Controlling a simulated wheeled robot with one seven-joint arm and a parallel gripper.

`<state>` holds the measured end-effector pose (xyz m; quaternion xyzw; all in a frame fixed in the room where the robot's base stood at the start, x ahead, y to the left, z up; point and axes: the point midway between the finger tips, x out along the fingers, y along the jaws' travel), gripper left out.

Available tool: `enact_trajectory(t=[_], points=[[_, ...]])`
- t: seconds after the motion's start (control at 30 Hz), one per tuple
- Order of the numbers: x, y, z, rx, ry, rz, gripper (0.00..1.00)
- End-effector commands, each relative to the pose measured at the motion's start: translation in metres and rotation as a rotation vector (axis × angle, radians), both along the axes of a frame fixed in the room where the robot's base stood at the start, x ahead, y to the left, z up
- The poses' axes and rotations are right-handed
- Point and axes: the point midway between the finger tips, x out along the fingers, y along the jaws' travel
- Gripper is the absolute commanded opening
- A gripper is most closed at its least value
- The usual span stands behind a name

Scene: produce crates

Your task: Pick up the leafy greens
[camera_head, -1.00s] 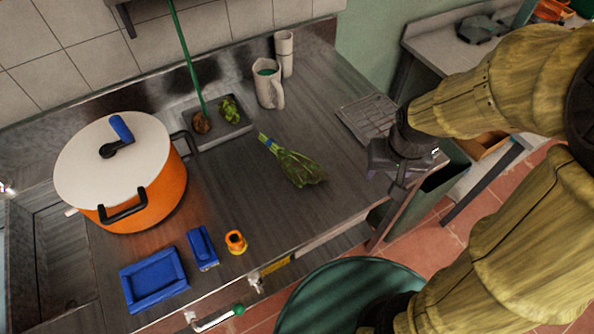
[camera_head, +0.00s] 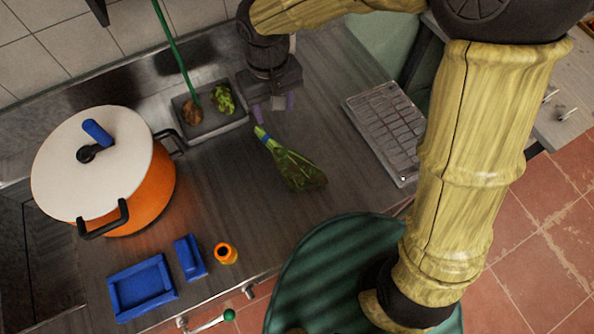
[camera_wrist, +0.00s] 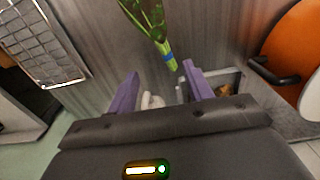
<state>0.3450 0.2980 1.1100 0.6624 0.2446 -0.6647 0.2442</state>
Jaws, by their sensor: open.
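The leafy greens (camera_head: 295,170) are a green bunch with a blue band around the stems. They lie on the grey counter, stems pointing up-left toward the small tray. My gripper (camera_head: 270,104) is above the counter just beyond the stem end, with its purple fingers apart and nothing held. In the wrist view the greens (camera_wrist: 145,18) lie ahead of the open gripper (camera_wrist: 160,80), the banded stem end pointing toward the gap between the fingers. The fingers look apart from the greens; the exact height is hard to tell.
A grey tray (camera_head: 212,128) holds a brown item and a green item, left of my gripper. An orange pot (camera_head: 150,190) with a white lid stands at left. Blue trays (camera_head: 142,287) and an orange cup (camera_head: 226,254) are at the front. A wire rack (camera_head: 385,125) lies right.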

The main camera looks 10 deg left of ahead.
Motion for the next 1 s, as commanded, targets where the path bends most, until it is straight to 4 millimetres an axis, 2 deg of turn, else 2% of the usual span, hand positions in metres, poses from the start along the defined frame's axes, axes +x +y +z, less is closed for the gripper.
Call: enact_trajectory(t=[0.17,0.27,0.8,1.0], points=[[0.000,0.000,-0.002,0.000,0.000,0.000,0.51],[0.000,-0.001,-0.011,-0.002,0.001,-0.002,0.51],[0.000,-0.003,-0.104,-0.003,0.003,-0.005,0.51],[0.001,-0.002,-0.122,0.000,0.000,-0.004,0.51]])
